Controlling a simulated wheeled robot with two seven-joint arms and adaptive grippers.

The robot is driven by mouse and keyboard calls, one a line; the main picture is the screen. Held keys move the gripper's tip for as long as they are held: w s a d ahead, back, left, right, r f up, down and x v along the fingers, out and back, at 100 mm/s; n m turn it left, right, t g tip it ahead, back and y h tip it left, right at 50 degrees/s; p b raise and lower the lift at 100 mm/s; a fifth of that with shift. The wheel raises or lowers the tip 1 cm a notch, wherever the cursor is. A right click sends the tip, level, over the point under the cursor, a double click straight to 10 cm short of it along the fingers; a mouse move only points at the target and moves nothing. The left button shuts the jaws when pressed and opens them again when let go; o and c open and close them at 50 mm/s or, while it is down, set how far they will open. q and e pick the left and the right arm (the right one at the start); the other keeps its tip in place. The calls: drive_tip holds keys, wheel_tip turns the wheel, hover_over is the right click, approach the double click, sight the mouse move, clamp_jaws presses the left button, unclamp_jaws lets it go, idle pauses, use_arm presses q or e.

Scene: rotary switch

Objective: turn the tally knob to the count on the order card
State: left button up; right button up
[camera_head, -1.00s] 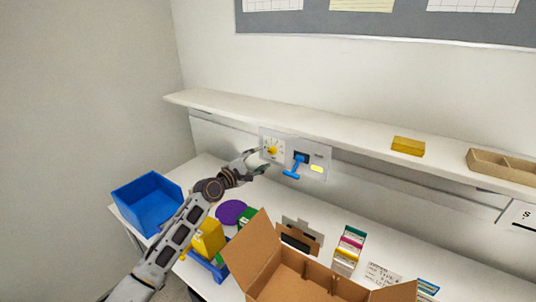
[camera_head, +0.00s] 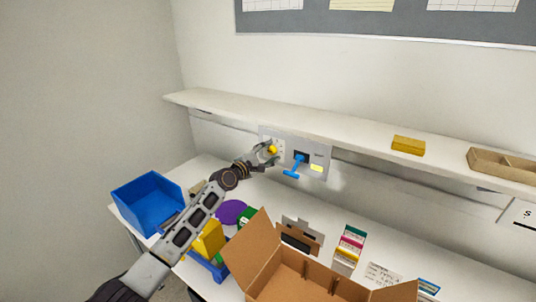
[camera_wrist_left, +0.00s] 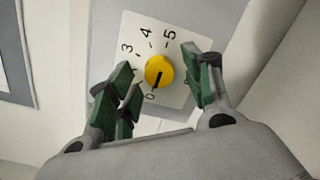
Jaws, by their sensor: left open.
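The yellow tally knob (camera_head: 272,149) sits on a white dial plate on the wall panel under the shelf. In the left wrist view the knob (camera_wrist_left: 159,70) has a black pointer line aimed at the 0 mark. The figures 3, 4 and 5 also show on the dial plate (camera_wrist_left: 140,22); a finger hides part of the scale. My left gripper (camera_wrist_left: 160,76) is open, its green-padded fingers on either side of the knob with gaps visible. It also shows in the head view (camera_head: 268,153). A printed white card (camera_head: 384,274) lies on the table, too small to read.
A blue lever (camera_head: 293,170) and a yellow label (camera_head: 317,168) are right of the dial. The shelf (camera_head: 350,130) runs above. An open cardboard box (camera_head: 300,284), a blue bin (camera_head: 147,203) and a purple disc (camera_head: 232,211) are on the table below.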

use_arm(q)
drive_tip(key=c, duration=1)
